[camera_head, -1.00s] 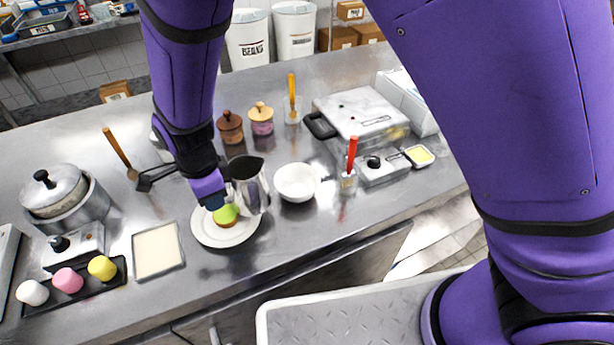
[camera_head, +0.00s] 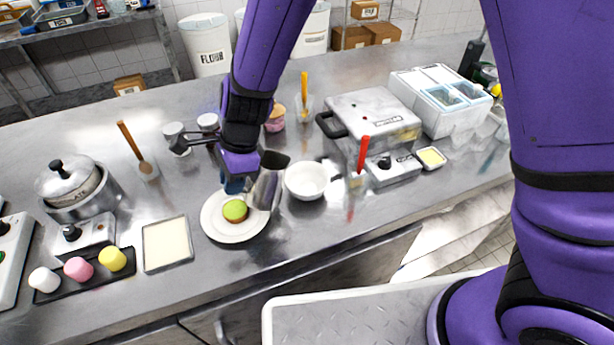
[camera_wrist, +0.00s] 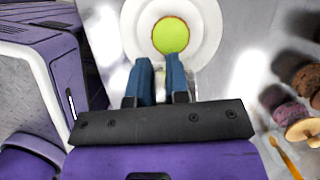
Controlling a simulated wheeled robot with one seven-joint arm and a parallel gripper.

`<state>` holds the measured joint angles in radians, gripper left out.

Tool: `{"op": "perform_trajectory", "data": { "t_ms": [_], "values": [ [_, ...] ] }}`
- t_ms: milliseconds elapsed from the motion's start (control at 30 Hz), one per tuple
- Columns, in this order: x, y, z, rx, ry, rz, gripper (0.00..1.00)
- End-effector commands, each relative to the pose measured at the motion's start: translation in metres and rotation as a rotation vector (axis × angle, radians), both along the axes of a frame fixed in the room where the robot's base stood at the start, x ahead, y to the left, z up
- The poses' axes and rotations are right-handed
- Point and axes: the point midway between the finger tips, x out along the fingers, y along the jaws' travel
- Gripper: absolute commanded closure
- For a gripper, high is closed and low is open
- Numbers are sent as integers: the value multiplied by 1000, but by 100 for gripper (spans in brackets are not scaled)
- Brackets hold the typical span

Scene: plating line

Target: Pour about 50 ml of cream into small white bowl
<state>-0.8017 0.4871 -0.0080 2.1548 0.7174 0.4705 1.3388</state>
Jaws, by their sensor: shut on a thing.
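My gripper (camera_head: 236,184) is shut on the metal pitcher (camera_head: 268,188) and holds it between the plate and the bowl. The pitcher leans a little to the right, with its rim toward the bowl. The small white bowl (camera_head: 306,182) stands upright on the counter just right of the pitcher. No stream of cream shows, and the inside of the pitcher is hidden. In the wrist view my blue fingertips (camera_wrist: 159,70) show close together, and I cannot clearly make out the pitcher there.
A white plate (camera_head: 226,232) with a green-topped cake (camera_head: 235,210) lies just left of the pitcher. A red-handled tool (camera_head: 362,155) and a press-like appliance (camera_head: 375,120) stand right of the bowl. A cream-coloured tray (camera_head: 168,244) lies left. The front counter strip is clear.

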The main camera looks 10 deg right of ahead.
Motion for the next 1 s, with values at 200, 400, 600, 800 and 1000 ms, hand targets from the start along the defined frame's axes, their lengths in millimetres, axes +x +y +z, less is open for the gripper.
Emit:
{"op": "perform_trajectory", "data": {
  "t_ms": [200, 400, 600, 800, 1000],
  "values": [
    [7, -14, 19, 113, 42, -9, 100],
    [14, -30, 44, 251, 99, -9, 100],
    [20, -48, 42, 425, 181, -12, 100],
    [22, -54, 46, 541, 220, -3, 100],
    [26, -62, 53, 654, 263, -3, 100]
  ]
}}
